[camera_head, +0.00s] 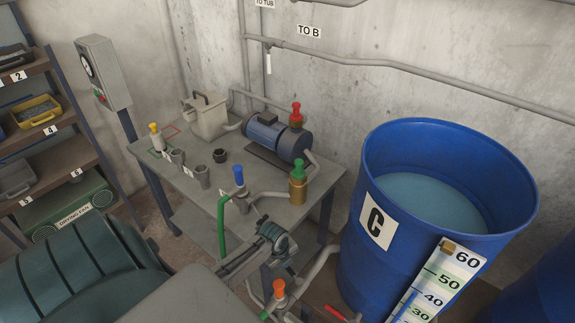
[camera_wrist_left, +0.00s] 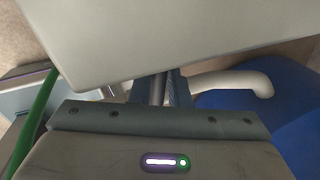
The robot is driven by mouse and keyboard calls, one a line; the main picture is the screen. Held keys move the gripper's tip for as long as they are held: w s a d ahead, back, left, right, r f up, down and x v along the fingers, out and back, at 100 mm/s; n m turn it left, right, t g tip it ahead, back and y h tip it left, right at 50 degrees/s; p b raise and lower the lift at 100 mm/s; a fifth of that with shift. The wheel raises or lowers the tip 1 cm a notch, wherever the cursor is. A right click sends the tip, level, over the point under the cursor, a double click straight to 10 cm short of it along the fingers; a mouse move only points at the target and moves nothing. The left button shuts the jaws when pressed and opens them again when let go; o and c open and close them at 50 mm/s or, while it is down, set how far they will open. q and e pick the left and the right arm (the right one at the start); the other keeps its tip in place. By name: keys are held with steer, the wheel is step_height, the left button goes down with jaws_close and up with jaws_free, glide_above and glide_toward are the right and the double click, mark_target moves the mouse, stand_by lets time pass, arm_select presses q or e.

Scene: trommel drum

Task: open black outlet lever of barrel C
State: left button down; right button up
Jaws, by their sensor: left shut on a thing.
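Barrel C (camera_head: 365,265) is a tall blue open drum at the right, with pale liquid inside and a white C label. In the left wrist view part of a blue drum (camera_wrist_left: 285,125) shows at the right. A pale pipe (camera_head: 320,265) runs by the barrel's lower left side; a pale pipe (camera_wrist_left: 235,80) also shows beside the fingers in the left wrist view. My left gripper (camera_head: 276,240) is at the table's front right corner, left of the barrel. In the left wrist view its fingers (camera_wrist_left: 160,90) are close together on a dark part, apparently the black lever, mostly hidden.
A grey table (camera_head: 270,210) behind the gripper carries a blue pump (camera_head: 275,138) and several valves. An orange-handled valve (camera_head: 279,289) and a red lever (camera_head: 335,312) lie low in front. A grey surface (camera_wrist_left: 170,40) covers the upper left wrist view.

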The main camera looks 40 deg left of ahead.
arm_select(q)
steer(key=c, duration=1.4)
jaws_free()
steer(key=shift+o, duration=0.2)
step_height(320, 180, up, 11)
steer(key=s+b, duration=0.1)
steer(key=s, duration=0.1)
steer(key=shift+a+f+b, duration=0.2)
steer(key=shift+a+b, duration=0.05)
steer(key=shift+b, duration=0.05)
steer(key=shift+c, duration=0.2)
